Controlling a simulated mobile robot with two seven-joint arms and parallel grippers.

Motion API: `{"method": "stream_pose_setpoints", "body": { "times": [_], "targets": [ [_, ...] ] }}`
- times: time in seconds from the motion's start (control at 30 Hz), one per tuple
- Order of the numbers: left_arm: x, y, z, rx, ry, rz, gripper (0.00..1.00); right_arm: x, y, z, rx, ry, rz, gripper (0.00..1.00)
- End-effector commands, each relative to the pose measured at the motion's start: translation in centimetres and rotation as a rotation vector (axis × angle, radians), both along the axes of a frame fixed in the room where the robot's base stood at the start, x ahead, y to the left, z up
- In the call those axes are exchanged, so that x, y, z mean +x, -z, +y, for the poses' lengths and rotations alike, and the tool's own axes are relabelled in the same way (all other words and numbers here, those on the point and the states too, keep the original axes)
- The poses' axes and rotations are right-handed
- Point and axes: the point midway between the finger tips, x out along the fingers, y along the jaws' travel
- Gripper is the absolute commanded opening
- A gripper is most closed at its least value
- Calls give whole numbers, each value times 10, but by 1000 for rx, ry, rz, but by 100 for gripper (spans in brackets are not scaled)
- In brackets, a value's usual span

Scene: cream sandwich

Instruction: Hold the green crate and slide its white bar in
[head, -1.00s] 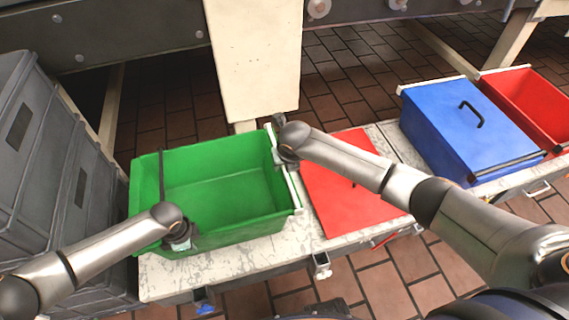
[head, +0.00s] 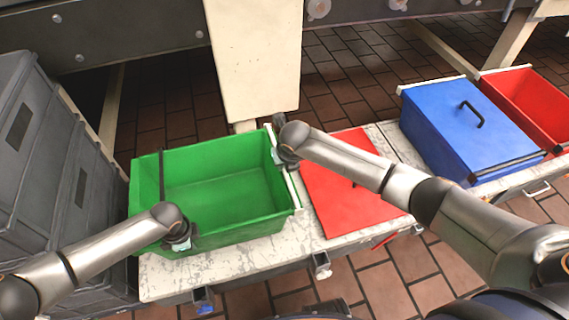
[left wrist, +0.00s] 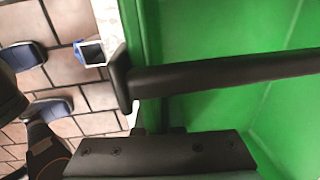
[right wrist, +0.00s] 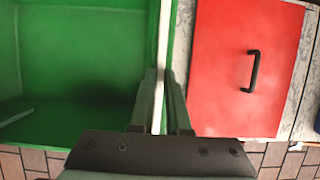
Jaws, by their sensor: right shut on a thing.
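The green crate (head: 215,158) stands open and empty at the left end of the pale bench. A black bar crosses its left end and shows large in the left wrist view (left wrist: 220,75). The white bar (head: 294,190) runs along the crate's right edge. My right gripper (right wrist: 162,105) has its fingers on both sides of the white bar (right wrist: 161,55) and is shut on it. My left gripper (head: 182,240) is at the near wall of the crate, close to the left corner. Its fingertips are hidden, so its grip on the wall cannot be told.
A blue lidded crate (head: 450,115) and an open red crate (head: 530,95) are further right. Grey stacked crates (head: 50,170) stand close on the left. A cream post (head: 255,60) rises behind the bench.

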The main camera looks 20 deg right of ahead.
Motion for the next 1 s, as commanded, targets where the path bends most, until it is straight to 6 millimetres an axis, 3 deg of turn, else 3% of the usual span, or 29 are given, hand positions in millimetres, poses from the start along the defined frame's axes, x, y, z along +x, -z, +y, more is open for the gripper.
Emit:
{"method": "stream_pose_setpoints", "body": {
  "times": [0.8, 0.87, 1.0],
  "targets": [
    [-1, 0, 0, -1, 0, 2, 0, 0, 0, 0, -1, 0, 0, 0],
    [-1, 0, 0, -1, 0, 2, 0, 0, -1, 6, 1, -1, 0, 0],
    [-1, 0, 0, -1, 0, 2, 0, 0, -1, 35, 3, -4, 0, 0]
  ]
}}
